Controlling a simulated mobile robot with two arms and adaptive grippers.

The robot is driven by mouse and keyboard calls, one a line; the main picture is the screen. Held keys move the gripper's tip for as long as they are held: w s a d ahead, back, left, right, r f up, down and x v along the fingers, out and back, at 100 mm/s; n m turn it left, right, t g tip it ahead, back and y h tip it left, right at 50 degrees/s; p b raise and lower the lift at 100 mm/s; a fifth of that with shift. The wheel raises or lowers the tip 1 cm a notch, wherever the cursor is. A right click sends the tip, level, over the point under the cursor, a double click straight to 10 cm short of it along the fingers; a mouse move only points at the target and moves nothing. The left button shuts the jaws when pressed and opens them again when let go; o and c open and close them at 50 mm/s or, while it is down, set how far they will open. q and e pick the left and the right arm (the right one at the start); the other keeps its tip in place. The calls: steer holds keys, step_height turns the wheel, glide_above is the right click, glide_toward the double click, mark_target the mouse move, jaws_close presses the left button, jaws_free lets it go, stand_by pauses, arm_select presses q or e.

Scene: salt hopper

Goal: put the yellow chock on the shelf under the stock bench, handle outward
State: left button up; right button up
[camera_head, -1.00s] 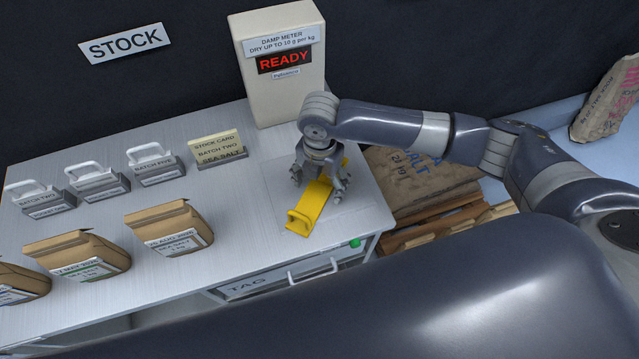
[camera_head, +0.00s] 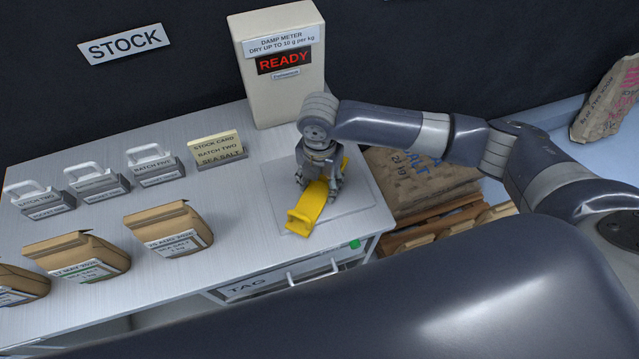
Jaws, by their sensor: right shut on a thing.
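The yellow chock (camera_head: 308,207) lies on a pale square plate at the right end of the stock bench (camera_head: 150,255). Its looped end points toward the bench's front edge. My right gripper (camera_head: 320,188) reaches down from above and is shut on the chock's middle; its fingers sit on either side and hide part of it. Below the bench top, a drawer front marked TAG (camera_head: 255,287) shows. The shelf under the bench is mostly hidden by my own arm across the bottom of the view. My left gripper is not in view.
A damp meter (camera_head: 280,65) reading READY stands behind the gripper. A stock card (camera_head: 218,150), several grey handled blocks (camera_head: 155,167) and several brown salt packets (camera_head: 168,232) stand on the bench to the left. A large sack (camera_head: 425,185) on a wooden pallet is to the right.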

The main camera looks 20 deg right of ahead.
steer(key=shift+w+r, duration=0.1)
steer(key=shift+r, duration=0.35)
steer(key=shift+s+d+r+b, duration=0.15)
steer(key=shift+r+b, duration=0.1)
steer(key=shift+r, duration=0.25)
steer(key=shift+s+d+r+b, duration=0.15)
steer(key=shift+r+b, duration=0.1)
steer(key=shift+r, duration=0.25)
steer(key=s+d+r+b, duration=0.2)
steer(key=s+d+b, duration=0.1)
steer(key=s+d, duration=0.75)
steer(key=w+a+r+m, duration=0.2)
steer(key=r+m, duration=0.3)
steer(key=m, duration=0.8)
steer(key=w+a+r+m, duration=0.2)
steer(key=r+m, duration=0.4)
steer(key=m, duration=0.8)
steer(key=shift+a, duration=0.25)
steer(key=shift+s, duration=0.1)
